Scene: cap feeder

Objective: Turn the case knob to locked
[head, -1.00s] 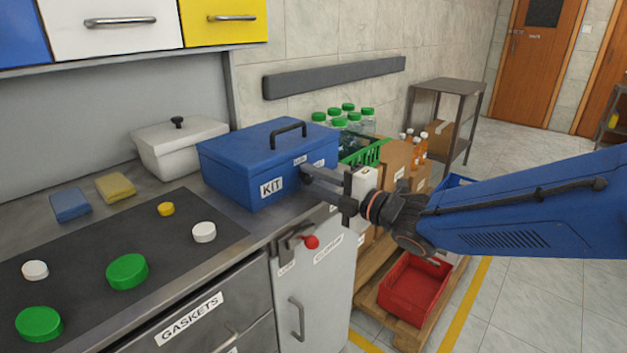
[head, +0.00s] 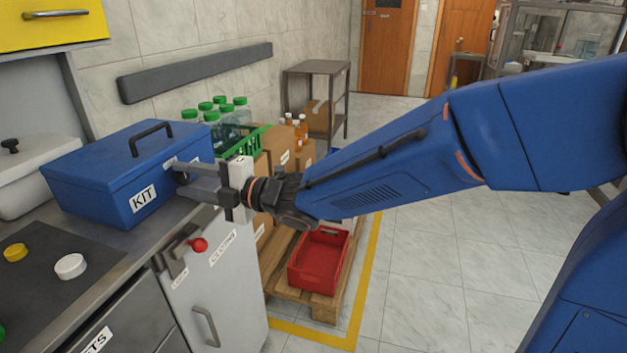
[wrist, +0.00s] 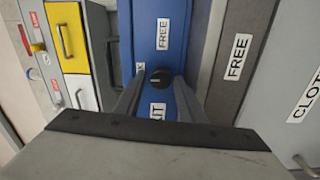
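The blue case (head: 105,185) with a black top handle and a KIT label stands on the counter in the head view. In the wrist view its dark round knob (wrist: 160,78) sits on the blue face (wrist: 146,12). A FREE label (wrist: 163,33) is above the knob, and another label (wrist: 157,111) below it is partly hidden. My gripper (head: 184,180) is at the case's front face near its right end. In the wrist view my gripper (wrist: 160,88) has its fingers apart, one on each side of the knob, with gaps visible. I cannot tell how deep the fingertips reach.
A white lidded box (head: 18,180) stands left of the case. Below is a grey cabinet door with a red-knobbed latch (head: 198,245). Green-capped bottles (head: 240,112), cartons and a red bin (head: 318,262) are to the right. Open floor lies farther right.

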